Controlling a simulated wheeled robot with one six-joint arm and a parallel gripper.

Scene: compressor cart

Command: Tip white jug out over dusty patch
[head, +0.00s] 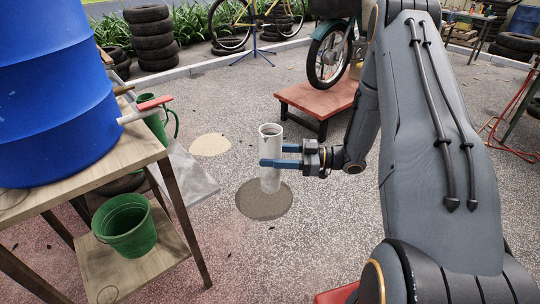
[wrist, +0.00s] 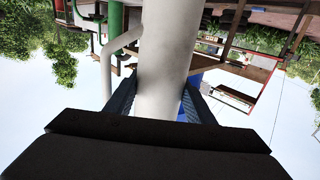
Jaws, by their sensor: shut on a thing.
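The white jug (head: 270,174) is a tall, pale cylinder with an open top, standing upright in my gripper (head: 275,157). The blue fingers are shut on its sides at mid-height. In the wrist view the jug (wrist: 163,65) fills the middle between the fingers (wrist: 160,105), with its handle (wrist: 122,40) to the left. In the head view its lower end overlaps a round dark grey-brown patch (head: 264,206) on the ground; its exact height above it is unclear. A pale sandy patch (head: 210,144) lies farther back and left. The jug's contents cannot be made out.
A wooden stand (head: 125,157) at left holds a blue barrel (head: 45,90) with a red-handled tap; a green jug (head: 158,122) is beside it. A green bucket (head: 125,228) sits on its lower shelf. A red platform (head: 318,97) with a motorbike stands behind.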

